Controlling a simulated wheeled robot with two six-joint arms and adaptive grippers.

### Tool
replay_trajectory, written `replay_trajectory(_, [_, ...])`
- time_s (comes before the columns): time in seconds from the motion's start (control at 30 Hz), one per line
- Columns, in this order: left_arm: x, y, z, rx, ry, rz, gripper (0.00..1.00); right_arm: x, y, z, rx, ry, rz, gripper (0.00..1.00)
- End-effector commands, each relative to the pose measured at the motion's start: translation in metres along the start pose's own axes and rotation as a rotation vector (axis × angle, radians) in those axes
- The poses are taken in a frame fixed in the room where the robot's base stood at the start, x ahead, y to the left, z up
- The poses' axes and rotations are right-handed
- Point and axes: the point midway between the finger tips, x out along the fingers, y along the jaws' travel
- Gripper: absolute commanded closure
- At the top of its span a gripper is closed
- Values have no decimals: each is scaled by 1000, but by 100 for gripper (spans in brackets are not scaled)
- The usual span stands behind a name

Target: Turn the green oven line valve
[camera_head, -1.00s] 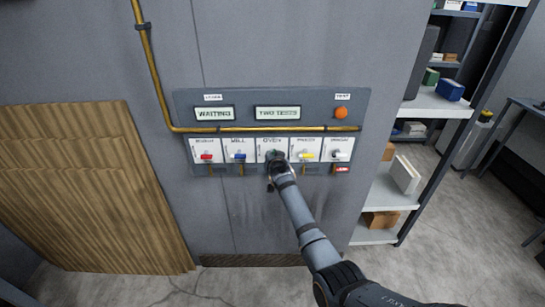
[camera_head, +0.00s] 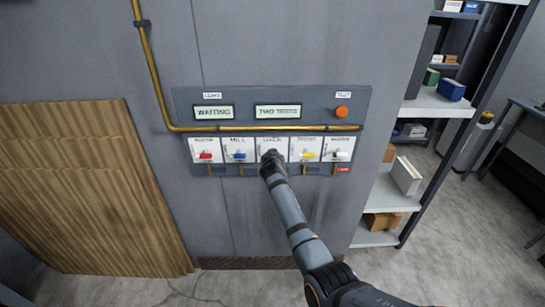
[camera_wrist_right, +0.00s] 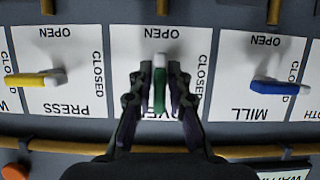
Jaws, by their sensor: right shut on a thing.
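The green oven valve lever (camera_wrist_right: 160,88) is on a white plate in the middle of the valve row. My right gripper (camera_wrist_right: 161,85) is shut on it, one finger on each side. In the right wrist view, which is upside down, the lever's pale end points to the word OPEN, at right angles to the neighbouring levers, whose pale ends point to CLOSED. In the head view my right gripper (camera_head: 270,158) covers the lever, and the oven plate (camera_head: 271,143) shows only in part. My left gripper is not in view.
The yellow press lever (camera_head: 306,155) and blue mill lever (camera_head: 239,155) flank the oven plate closely. A red lever (camera_head: 205,156) and another valve (camera_head: 340,154) stand at the row's ends. A brass pipe (camera_head: 200,129) runs above. Shelves (camera_head: 430,102) stand to the right.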

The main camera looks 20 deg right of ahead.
Motion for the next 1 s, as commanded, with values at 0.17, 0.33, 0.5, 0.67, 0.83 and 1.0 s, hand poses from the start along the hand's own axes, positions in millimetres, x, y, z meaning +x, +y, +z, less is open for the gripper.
replay_trajectory(0.17, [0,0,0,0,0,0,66,0,0,2,0,-5,0,78])
replay_trajectory(0.33, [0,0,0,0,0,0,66,0,0,2,0,-3,0,66])
replay_trajectory(0.5, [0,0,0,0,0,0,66,0,0,1,0,-2,0,66])
replay_trajectory(0.67, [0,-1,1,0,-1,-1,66,-9,-1,2,1,-1,-1,66])
replay_trajectory(0.83, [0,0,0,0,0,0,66,-36,-1,2,3,-2,-2,66])
replay_trajectory(1.0, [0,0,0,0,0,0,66,-63,-1,2,2,-3,-2,66])
